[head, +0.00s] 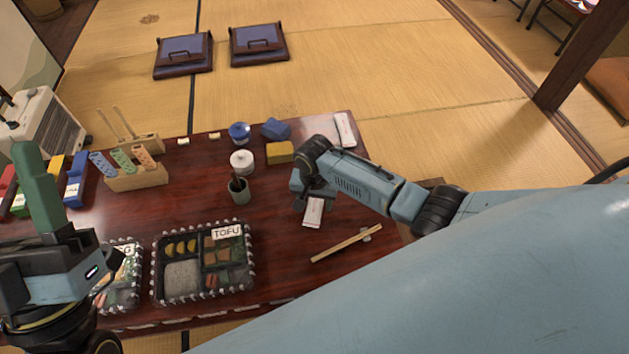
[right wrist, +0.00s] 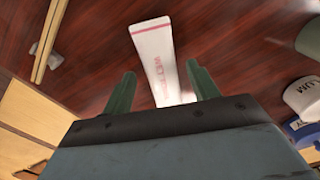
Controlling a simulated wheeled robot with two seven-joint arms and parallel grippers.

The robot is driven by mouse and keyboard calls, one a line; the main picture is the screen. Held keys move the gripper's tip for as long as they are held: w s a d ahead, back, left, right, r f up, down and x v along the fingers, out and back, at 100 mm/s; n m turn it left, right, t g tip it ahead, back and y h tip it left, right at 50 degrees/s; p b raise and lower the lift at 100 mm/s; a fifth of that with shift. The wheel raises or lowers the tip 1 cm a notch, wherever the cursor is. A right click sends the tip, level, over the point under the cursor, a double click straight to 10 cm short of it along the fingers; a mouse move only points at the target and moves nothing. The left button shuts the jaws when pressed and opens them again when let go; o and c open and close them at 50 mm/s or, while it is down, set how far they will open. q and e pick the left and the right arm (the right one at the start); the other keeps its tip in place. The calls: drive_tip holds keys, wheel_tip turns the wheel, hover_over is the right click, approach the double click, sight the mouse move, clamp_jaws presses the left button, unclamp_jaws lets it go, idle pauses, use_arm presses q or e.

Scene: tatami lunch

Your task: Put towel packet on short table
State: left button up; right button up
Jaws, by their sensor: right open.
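A white towel packet (head: 314,212) with pink-red print lies flat on the dark red table (head: 300,268). In the right wrist view the packet (right wrist: 153,42) lies lengthwise between my right gripper's fingers (right wrist: 158,72). My right gripper (head: 308,192) is open above the packet and covers part of it in the head view. Whether its fingertips touch the table is hard to tell. A second white packet (head: 345,130) lies at the table's far right corner. My left gripper (head: 38,185) is at the left; its finger spacing is unclear. Which table is the short table is unclear.
Open tatami lies beyond the table.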

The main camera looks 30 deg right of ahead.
wheel_tip(320, 180, up, 5)
drive_tip(key=p, duration=0.3)
drive_tip(key=shift+r, duration=0.15)
drive_tip(key=s+a+r+n+t+y+p, duration=0.1)
drive_tip(key=s+a+r+n+t+p, duration=0.1)
drive_tip(key=a+r+p, duration=0.3)
wheel_tip(320, 180, up, 24)
drive_tip(key=f+n+t+y+b, duration=0.1)
drive_tip(key=n+t+y+b, duration=0.1)
drive_tip(key=n+t, duration=0.75)
hover_over(315, 206)
drive_tip(key=s+a, duration=0.4)
drive_tip(key=s, duration=0.6)
drive_tip(key=m+t, duration=0.1)
drive_tip(key=m, duration=0.1)
use_arm(q)
wheel_tip(315, 206, down, 16)
drive_tip(key=w+a+g+y, duration=0.2)
drive_tip(key=g+y, duration=0.2)
drive_tip(key=g, duration=1)
drive_tip(key=shift+w+y, duration=0.3)
drive_tip(key=shift+w, duration=0.05)
use_arm(e)
drive_tip(key=shift+s+r+n, duration=0.15)
drive_tip(key=shift+r+n, duration=0.1)
